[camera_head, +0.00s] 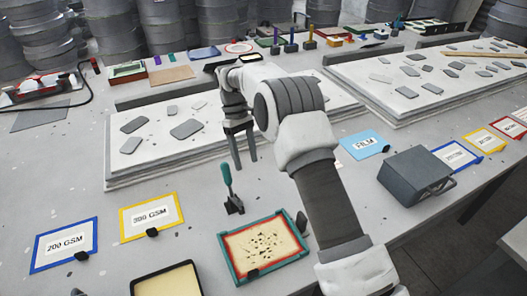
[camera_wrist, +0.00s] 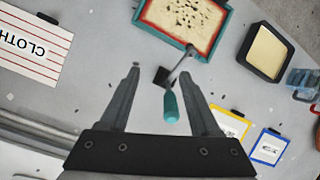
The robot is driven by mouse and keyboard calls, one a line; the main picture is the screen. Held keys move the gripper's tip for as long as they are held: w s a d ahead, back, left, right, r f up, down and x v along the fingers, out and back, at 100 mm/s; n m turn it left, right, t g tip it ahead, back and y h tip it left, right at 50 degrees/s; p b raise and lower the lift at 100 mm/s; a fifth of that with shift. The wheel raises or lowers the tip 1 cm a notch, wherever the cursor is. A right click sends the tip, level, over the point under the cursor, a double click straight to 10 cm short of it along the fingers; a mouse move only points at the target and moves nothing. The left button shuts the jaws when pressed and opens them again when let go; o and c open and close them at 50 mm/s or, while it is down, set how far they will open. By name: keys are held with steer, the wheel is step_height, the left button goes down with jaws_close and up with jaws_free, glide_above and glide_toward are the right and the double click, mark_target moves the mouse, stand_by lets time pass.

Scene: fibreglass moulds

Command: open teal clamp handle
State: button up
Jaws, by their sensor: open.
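The teal clamp handle (camera_head: 227,174) stands upright above its small dark base (camera_head: 234,206), beside the far left corner of a teal-edged frame (camera_head: 227,249). My gripper (camera_head: 245,164) hangs just above and to the right of the handle, fingers pointing down, open and empty. In the wrist view the handle (camera_wrist: 171,107) appears between my two spread fingers (camera_wrist: 161,72), apart from both. The clamp's thin metal arm reaches toward the frame's edge. Whether it presses on the frame is too small to tell.
Labelled sheets (camera_head: 150,215) lie left of the clamp, and a black-rimmed tray (camera_head: 166,280) lies in front. A grey box (camera_head: 415,176) and a blue FILM sheet (camera_head: 364,144) are to the right. A large slab (camera_head: 150,165) with grey patches lies behind. Bare table surrounds the clamp's left side.

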steer(key=d+r, duration=0.3)
steer(key=d, duration=0.2)
steer(key=shift+s+d, duration=0.2)
steer(key=shift+s, duration=0.05)
steer(key=shift+r, duration=0.1)
